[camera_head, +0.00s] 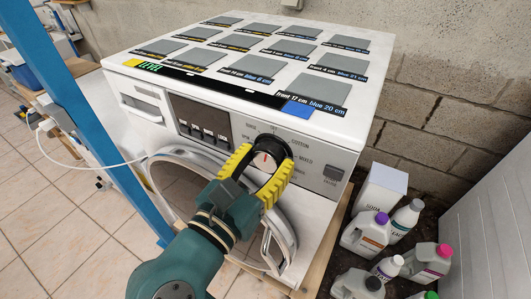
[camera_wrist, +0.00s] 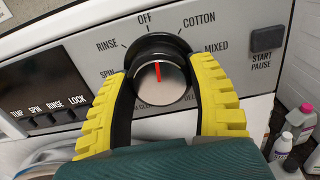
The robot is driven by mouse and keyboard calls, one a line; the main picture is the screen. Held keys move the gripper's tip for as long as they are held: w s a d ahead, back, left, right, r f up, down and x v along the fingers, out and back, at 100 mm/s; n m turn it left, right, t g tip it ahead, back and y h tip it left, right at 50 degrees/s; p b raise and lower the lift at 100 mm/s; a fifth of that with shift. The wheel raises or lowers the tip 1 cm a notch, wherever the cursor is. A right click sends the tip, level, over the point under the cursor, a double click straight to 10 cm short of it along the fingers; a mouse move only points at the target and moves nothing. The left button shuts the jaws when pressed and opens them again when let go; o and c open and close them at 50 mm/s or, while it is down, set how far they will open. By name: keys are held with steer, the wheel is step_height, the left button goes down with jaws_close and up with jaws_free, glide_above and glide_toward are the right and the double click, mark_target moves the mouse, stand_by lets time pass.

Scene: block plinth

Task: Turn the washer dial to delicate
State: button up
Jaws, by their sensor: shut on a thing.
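The washer dial (camera_head: 267,160) is a round knob with a black collar and a silver face on the front panel. It also shows in the wrist view (camera_wrist: 172,88), where its red pointer line stands nearly straight up, toward the OFF label (camera_wrist: 145,18). RINSE and SPIN are to the left of it, COTTON and MIXED to the right. A label at lower right, partly hidden by a finger, shows only "DEL". My gripper (camera_wrist: 163,70) has its yellow ribbed fingers shut on the dial, one on each side.
The START PAUSE button (camera_wrist: 267,39) is right of the dial. Several bottles (camera_head: 365,232) stand on the floor at right. The round washer door (camera_head: 160,180) is below the panel. Grey squares with labels cover the washer top (camera_head: 130,72). A blue post (camera_head: 85,120) stands at left.

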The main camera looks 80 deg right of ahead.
steer(key=m+p, duration=0.2)
steer(key=m, duration=0.1)
steer(key=shift+r, duration=0.15)
steer(key=m+p, duration=0.1)
steer(key=m, duration=0.3)
steer(key=shift+p, duration=0.35)
steer(key=m, duration=0.3)
steer(key=shift+f+m, duration=0.2)
steer(key=shift+m, duration=0.2)
steer(key=m+b, duration=0.1)
steer(key=m, duration=0.2)
steer(key=shift+m, duration=0.3)
steer(key=m+b, duration=0.1)
steer(key=m, duration=0.2)
steer(key=shift+f+m+b, duration=0.1)
steer(key=shift+m+b, duration=0.2)
steer(key=shift+b, duration=0.1)
steer(key=m+b, duration=0.3)
steer(key=m, duration=0.1)
steer(key=shift+m, duration=0.3)
steer(key=m+b, duration=0.3)
steer(key=m, duration=0.1)
steer(key=shift+m+b, duration=1.25)
steer(key=shift+m, duration=0.45)
steer(key=shift+r, duration=0.2)
